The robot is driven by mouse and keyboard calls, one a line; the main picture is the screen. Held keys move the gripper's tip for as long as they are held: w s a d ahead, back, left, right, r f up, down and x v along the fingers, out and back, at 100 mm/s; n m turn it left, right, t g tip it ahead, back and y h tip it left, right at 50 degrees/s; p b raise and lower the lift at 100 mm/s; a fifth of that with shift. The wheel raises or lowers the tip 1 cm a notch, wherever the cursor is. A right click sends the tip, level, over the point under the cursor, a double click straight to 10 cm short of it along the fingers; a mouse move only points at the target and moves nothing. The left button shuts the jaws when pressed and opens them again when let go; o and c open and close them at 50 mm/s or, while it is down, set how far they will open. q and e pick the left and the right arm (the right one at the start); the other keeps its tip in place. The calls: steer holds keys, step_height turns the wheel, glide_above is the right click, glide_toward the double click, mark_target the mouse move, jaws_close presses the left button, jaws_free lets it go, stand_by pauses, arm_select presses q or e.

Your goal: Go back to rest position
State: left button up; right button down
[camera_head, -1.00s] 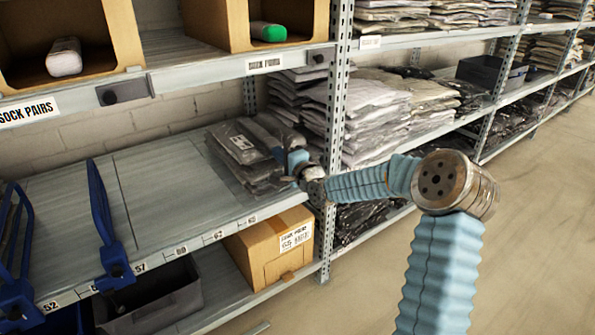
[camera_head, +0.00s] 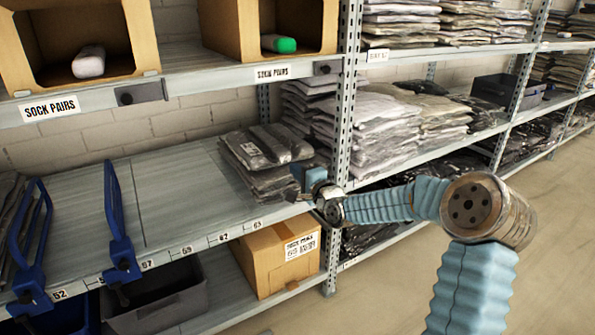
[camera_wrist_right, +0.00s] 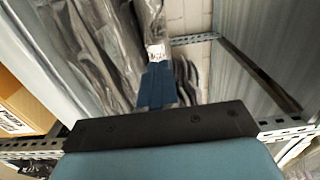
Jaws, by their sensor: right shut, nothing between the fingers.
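My right arm comes in from the lower right in the head view. My right gripper (camera_head: 303,184) is at the right end of a stack of grey plastic-wrapped garments (camera_head: 262,172) on the middle shelf, just in front of the upright post. In the right wrist view its blue fingers (camera_wrist_right: 157,86) are together with nothing between them, close to the wrapped packages (camera_wrist_right: 95,45). Its fingertips are small and partly hidden in the head view; I cannot tell whether they touch the stack. My left gripper is not in view.
The shelf post (camera_head: 343,130) stands right beside my right gripper. Shelf boards lie above and below it. A cardboard sock box (camera_head: 262,262) sits on the lower shelf. Blue dividers (camera_head: 119,225) stand at left. The aisle floor (camera_head: 545,225) at right is clear.

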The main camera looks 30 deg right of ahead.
steer(key=s, duration=0.8)
steer(key=s+a+f+n+g+y, duration=0.1)
steer(key=s+a+f+n+g, duration=0.2)
steer(key=f, duration=0.5)
steer(key=s+a+f+n+g, duration=0.1)
steer(key=a+f+g, duration=0.1)
steer(key=a+f, duration=0.45)
steer(key=s+a+f+n+g+y, duration=0.1)
steer(key=s+a+f+n+g, duration=0.15)
steer(key=f, duration=0.75)
steer(key=s+a+f+n+g, duration=0.4)
steer(key=s+f, duration=0.4)
steer(key=s, duration=0.3)
steer(key=s+a+f+n+g+p, duration=0.1)
steer(key=s+a+f+n+g, duration=0.3)
steer(key=s, duration=0.7)
step_height(320, 180, down, 4)
steer(key=a+g, duration=0.1)
steer(key=a, duration=0.1)
steer(key=shift+a+r+n+g, duration=0.15)
steer(key=shift+a+n+g, duration=0.15)
steer(key=shift+n+g, duration=0.05)
